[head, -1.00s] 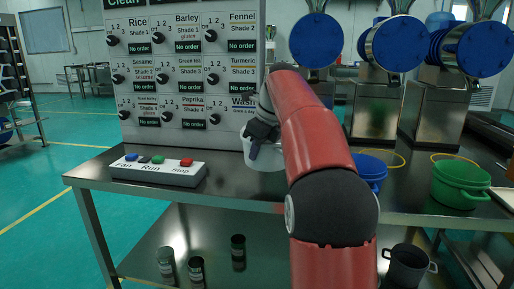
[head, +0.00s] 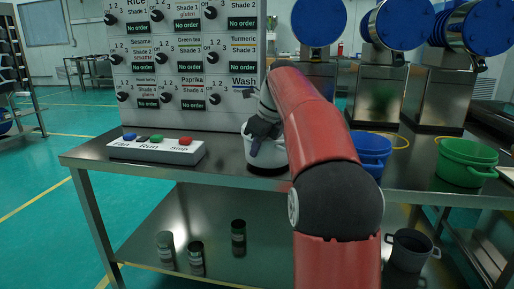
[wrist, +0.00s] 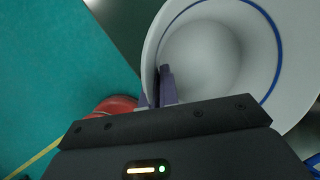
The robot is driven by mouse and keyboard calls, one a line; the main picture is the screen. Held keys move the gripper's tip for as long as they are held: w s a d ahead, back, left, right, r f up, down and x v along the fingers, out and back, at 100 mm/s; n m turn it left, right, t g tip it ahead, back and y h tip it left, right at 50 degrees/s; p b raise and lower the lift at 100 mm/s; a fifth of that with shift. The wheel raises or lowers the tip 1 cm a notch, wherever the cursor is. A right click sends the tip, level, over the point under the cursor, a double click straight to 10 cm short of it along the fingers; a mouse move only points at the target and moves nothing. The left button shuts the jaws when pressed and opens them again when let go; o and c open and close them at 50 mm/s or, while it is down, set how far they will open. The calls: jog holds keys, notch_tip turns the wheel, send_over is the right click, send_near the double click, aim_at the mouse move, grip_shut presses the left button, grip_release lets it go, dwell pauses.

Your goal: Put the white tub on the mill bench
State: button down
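The white tub (head: 256,154) is at the front of the steel bench (head: 225,178), right of the button box. My gripper (head: 263,134) is at its rim, partly hidden by my red arm. In the wrist view the tub (wrist: 200,60) looks empty, with a blue line round its inside. My gripper (wrist: 160,88) is shut on the tub's wall. A dark shadow lies right under the tub; I cannot tell whether its base touches the bench. I cannot tell which bench is the mill bench.
The button box (head: 155,151) stands left of the tub, before the order panel (head: 185,60). A blue pot (head: 371,148) and a green pot (head: 466,158) stand to the right, near machines with blue drums (head: 400,25). Jars (head: 238,238) and a dark pot (head: 410,250) are on the lower shelf.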

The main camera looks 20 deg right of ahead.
jog(key=shift+f+b, duration=0.3)
jog(key=shift+f, duration=0.25)
jog(key=c, duration=1.6)
grip_release()
jog(key=p+v, duration=0.2)
jog(key=v, duration=0.6)
jog(key=s+a+n, duration=0.5)
jog(key=s+a+f+n, duration=0.3)
jog(key=s+f+n, duration=0.3)
jog(key=s+n, duration=0.2)
jog(key=s+a+f+n+t+h, duration=0.1)
jog(key=s+a+f+n, duration=0.2)
jog(key=s+f+n, duration=0.4)
jog(key=s+a+f+n, duration=0.3)
jog(key=s+f+n, duration=0.4)
jog(key=s+n, duration=0.1)
jog(key=shift+s+n+h, duration=0.4)
jog(key=shift+n, duration=0.2)
